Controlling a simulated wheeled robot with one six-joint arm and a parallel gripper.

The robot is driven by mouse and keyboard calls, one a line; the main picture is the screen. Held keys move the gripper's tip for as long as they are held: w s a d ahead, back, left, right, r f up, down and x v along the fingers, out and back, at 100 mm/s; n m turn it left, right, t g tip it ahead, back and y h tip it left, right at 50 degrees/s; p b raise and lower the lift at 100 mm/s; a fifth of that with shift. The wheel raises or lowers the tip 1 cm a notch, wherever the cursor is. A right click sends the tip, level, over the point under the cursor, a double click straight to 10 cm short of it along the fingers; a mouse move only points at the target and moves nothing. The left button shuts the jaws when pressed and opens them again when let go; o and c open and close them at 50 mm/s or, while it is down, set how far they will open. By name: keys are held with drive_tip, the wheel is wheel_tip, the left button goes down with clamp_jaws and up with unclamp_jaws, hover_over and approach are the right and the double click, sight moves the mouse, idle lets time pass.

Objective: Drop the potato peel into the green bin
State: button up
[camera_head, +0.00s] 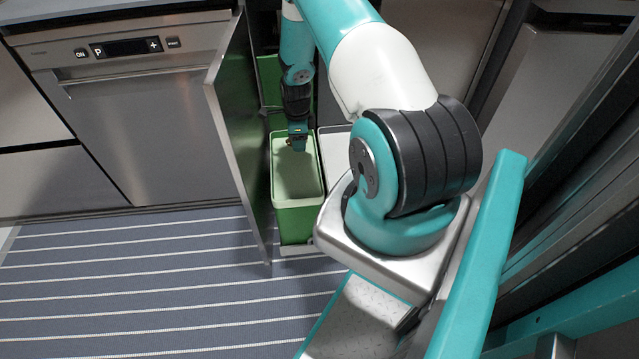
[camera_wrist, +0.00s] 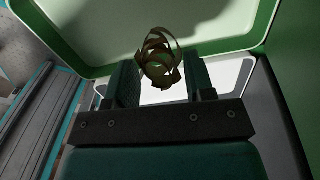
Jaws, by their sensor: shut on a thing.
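The potato peel (camera_wrist: 160,58) is a curled brown strip in the wrist view, held between the two fingers of my gripper (camera_wrist: 160,85). My gripper is shut on it. The green bin (camera_head: 296,215) stands in the open cabinet in the head view, with a pale inside. My gripper (camera_head: 298,146) hangs above its opening there, towards the back rim. In the wrist view the bin's pale rim and inside (camera_wrist: 100,55) lie beyond the peel. The peel is too small to make out in the head view.
The open cabinet door (camera_head: 238,135) stands close left of the bin. A white-rimmed bin (camera_head: 333,150) is on its right, partly hidden by my arm. A dishwasher (camera_head: 140,110) is further left. The striped runner (camera_head: 140,290) in front is clear.

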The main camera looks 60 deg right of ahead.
drive_tip(key=f+b, duration=0.3)
drive_tip(key=f, duration=0.2)
drive_tip(key=shift+s+d+f+b, duration=0.15)
drive_tip(key=shift+d+f+b, duration=0.05)
drive_tip(key=shift+b, duration=0.15)
drive_tip(key=o, duration=1)
wheel_tip(320, 180, up, 18)
drive_tip(key=p, duration=0.3)
drive_tip(key=shift+f, duration=0.25)
drive_tip(key=shift+s, duration=0.1)
